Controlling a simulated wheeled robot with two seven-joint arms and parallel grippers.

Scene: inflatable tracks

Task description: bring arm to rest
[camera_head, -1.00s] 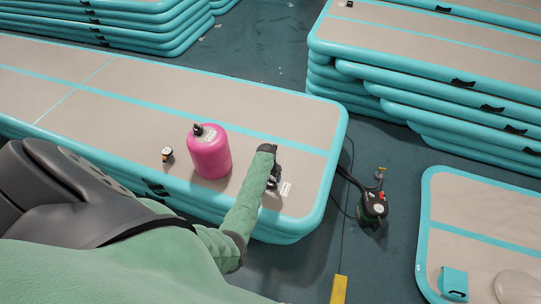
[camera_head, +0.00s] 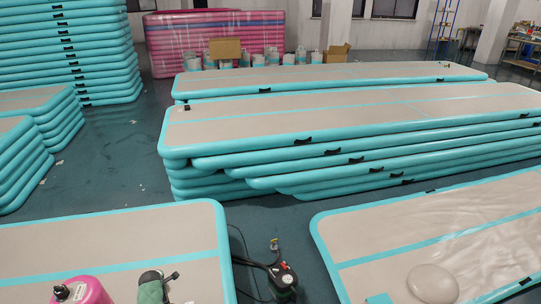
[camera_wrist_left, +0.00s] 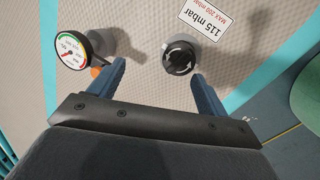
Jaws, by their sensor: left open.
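My left gripper (camera_wrist_left: 158,70) is open in the left wrist view. Its two blue-grey fingers point at the beige top of an inflatable track, with nothing held between them. A black round valve knob (camera_wrist_left: 180,58) with white arrows is just ahead of the right finger. A round pressure gauge (camera_wrist_left: 72,48) is ahead of the left finger. A white label (camera_wrist_left: 205,22) reading 115 mbar lies beyond the knob. My right gripper is not in view.
A black pump (camera_head: 284,277) with a hose stands on the dark floor, right of the near track (camera_head: 120,236). Another track (camera_head: 430,235) lies further right, with a pale round disc (camera_head: 432,284) on it. Stacked tracks (camera_head: 330,121) stand behind.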

